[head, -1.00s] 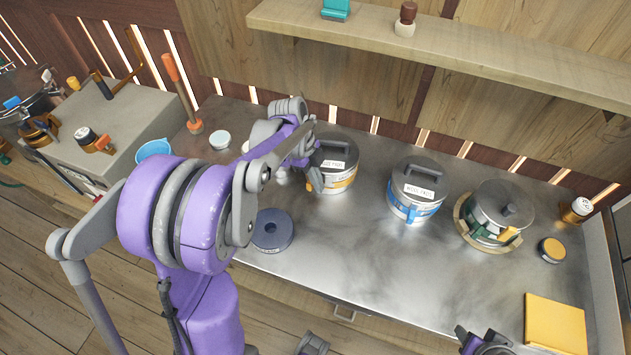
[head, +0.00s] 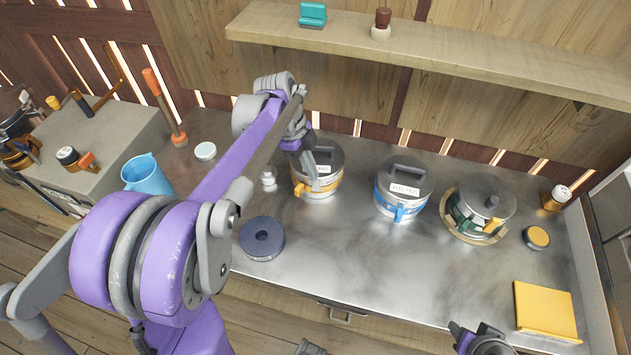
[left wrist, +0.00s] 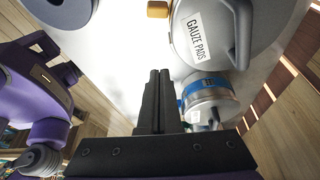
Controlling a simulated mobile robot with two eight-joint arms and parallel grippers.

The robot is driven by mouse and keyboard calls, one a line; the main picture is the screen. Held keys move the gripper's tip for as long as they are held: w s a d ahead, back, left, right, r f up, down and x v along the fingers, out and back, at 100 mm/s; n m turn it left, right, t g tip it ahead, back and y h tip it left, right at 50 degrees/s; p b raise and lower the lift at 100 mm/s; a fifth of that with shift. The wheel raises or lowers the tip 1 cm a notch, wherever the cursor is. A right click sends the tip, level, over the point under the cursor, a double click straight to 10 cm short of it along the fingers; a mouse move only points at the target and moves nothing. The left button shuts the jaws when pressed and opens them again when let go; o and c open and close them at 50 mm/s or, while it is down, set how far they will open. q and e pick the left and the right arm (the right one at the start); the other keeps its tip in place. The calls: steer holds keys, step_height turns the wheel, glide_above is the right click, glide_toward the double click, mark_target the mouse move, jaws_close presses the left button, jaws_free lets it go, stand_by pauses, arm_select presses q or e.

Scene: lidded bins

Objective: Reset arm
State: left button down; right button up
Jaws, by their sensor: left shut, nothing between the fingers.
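My left gripper (head: 312,180) is shut and empty. In the head view it overlaps the left side of the yellow-banded lidded bin (head: 328,186); whether it touches is unclear. The left wrist view shows its two black fingers (left wrist: 155,98) together, beside the grey lid marked "GAUZE PADS" (left wrist: 222,48). A blue-banded lidded bin (head: 392,205) stands to the right, also visible in the left wrist view (left wrist: 208,90). A green-banded bin (head: 481,203) stands further right. All three lids are on. My right gripper (head: 462,338) is partly visible at the bottom edge; its jaws are unclear.
A dark blue ring (head: 245,249) lies on the metal bench (head: 345,265). A small silver object (head: 269,180) stands left of the bins. A wooden shelf (head: 470,65) runs above the back. The bench's front middle is clear.

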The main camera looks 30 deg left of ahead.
arm_select(q)
steer(key=s+d+f+n+t+y+p, duration=0.1)
steer(key=s+d+n, duration=0.3)
steer(key=s+n, duration=0.4)
steer(key=s+d+f+n+t+y, duration=0.1)
steer(key=s+d+n+t, duration=0.3)
steer(key=s+n, duration=0.4)
steer(key=shift+s+d+n+y+p, duration=0.4)
steer(key=shift+d+y, duration=0.1)
steer(key=shift+y, duration=0.4)
